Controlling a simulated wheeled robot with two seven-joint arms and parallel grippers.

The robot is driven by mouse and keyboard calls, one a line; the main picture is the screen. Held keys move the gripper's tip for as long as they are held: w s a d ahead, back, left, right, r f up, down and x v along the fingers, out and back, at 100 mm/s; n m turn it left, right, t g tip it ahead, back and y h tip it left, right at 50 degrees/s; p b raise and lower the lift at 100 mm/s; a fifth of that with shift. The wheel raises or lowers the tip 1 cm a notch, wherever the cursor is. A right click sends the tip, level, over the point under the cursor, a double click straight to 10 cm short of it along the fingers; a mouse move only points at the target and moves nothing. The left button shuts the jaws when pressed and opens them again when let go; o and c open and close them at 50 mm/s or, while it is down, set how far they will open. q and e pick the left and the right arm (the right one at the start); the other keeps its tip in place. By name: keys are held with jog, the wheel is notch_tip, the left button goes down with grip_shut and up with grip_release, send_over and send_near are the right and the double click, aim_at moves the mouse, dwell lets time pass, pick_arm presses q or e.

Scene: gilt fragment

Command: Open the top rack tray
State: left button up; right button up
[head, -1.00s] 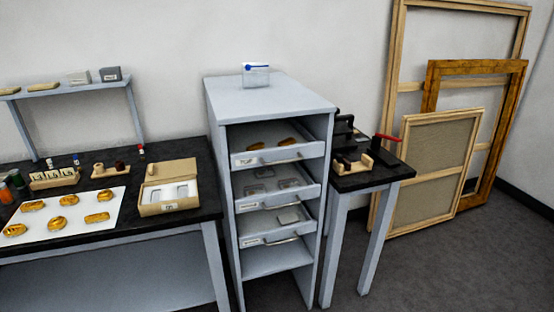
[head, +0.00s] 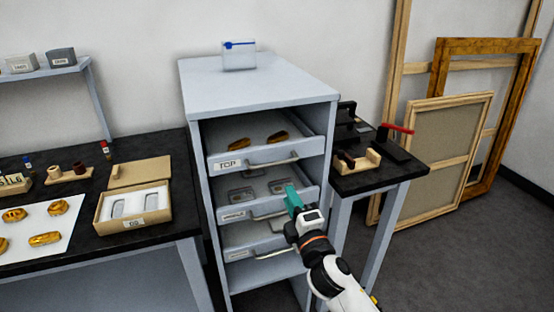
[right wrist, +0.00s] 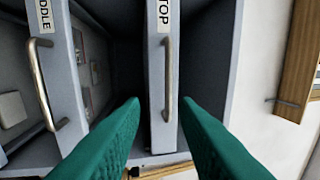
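The top rack tray (head: 228,163) bears a "TOP" label and a metal bar handle (head: 273,162); two gilt fragments (head: 277,136) lie in it. It sits in the grey rack (head: 262,90). My right gripper (head: 292,195) is below and right of that handle in the head view, in front of the middle tray (head: 235,212). In the right wrist view its two green fingers (right wrist: 160,105) are spread and empty. The top handle (right wrist: 168,80) stands ahead, between the fingertip lines, with no contact visible. My left gripper is not in view.
A lower tray (head: 239,253) is partly hidden by my right arm. A clear box (head: 239,56) stands on the rack. A black-topped table (head: 385,175) with tools is close on the right, and a workbench (head: 150,242) with an open box (head: 135,209) on the left.

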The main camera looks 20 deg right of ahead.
aim_at(275, 164)
jog(key=w+r, duration=0.1)
jog(key=w, duration=0.2)
jog(key=w+r, duration=0.1)
jog(key=w, duration=0.3)
jog(key=w+r+p, duration=0.1)
jog(key=w, duration=0.3)
jog(key=shift+w+a+r, duration=0.15)
jog(key=shift+w+a, duration=0.05)
jog(key=shift+a, duration=0.1)
grip_shut()
